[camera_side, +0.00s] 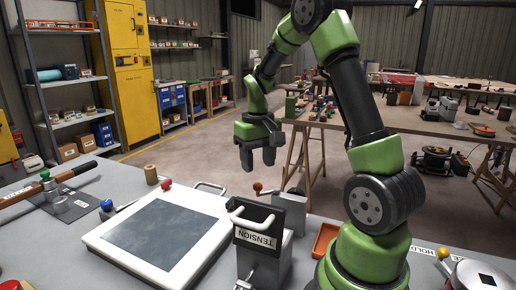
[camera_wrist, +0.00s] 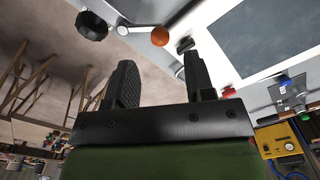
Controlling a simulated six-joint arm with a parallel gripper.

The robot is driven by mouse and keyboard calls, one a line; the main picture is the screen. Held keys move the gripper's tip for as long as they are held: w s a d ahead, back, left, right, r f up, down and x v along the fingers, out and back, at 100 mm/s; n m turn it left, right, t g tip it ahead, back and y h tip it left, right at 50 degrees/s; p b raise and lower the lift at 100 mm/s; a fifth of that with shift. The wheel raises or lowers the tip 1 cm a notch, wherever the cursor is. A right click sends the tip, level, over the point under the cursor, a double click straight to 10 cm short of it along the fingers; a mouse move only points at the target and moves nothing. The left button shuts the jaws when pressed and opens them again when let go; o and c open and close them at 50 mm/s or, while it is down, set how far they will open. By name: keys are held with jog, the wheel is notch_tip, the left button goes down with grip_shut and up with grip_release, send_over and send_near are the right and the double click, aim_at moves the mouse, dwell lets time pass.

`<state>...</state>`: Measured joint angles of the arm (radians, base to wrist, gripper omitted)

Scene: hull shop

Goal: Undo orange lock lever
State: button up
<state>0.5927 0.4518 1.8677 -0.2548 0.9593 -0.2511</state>
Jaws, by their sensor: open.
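The orange ball knob (camera_side: 257,187) of a lever stands behind the grey TENSION block (camera_side: 262,240) on the bench in the side view. It also shows in the wrist view, as an orange ball (camera_wrist: 160,36) on a pale arm beyond my fingertips. My gripper (camera_side: 258,164) hangs fingers-down above and behind the knob in the side view, apart from it. In the wrist view my gripper (camera_wrist: 160,65) has its two fingers spread with nothing between them. The lever's base is partly hidden by the TENSION block in the side view.
A white-framed panel (camera_side: 205,203) lies left of the TENSION block, with a red knob (camera_side: 167,184) and a blue knob (camera_side: 106,205) at its edges. An orange tray (camera_side: 325,240) sits right of the block, near my base.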

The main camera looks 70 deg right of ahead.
aim_at(257, 184)
notch_tip(257, 184, up, 4)
jog(key=shift+r, duration=0.1)
dwell(0.4)
jog(key=s+a+r+n+t+y, duration=0.1)
jog(key=s+a+r+t, duration=0.2)
jog(key=a, duration=0.6)
jog(key=s+a+r+n+t+y, duration=0.1)
jog(key=s+a+r+t, duration=0.3)
jog(key=s+a, duration=0.3)
jog(key=a+r, duration=0.1)
jog(key=a, duration=0.2)
jog(key=shift+s+a+r+n, duration=0.2)
jog(key=shift+s+a+n, duration=0.05)
jog(key=shift+n, duration=0.15)
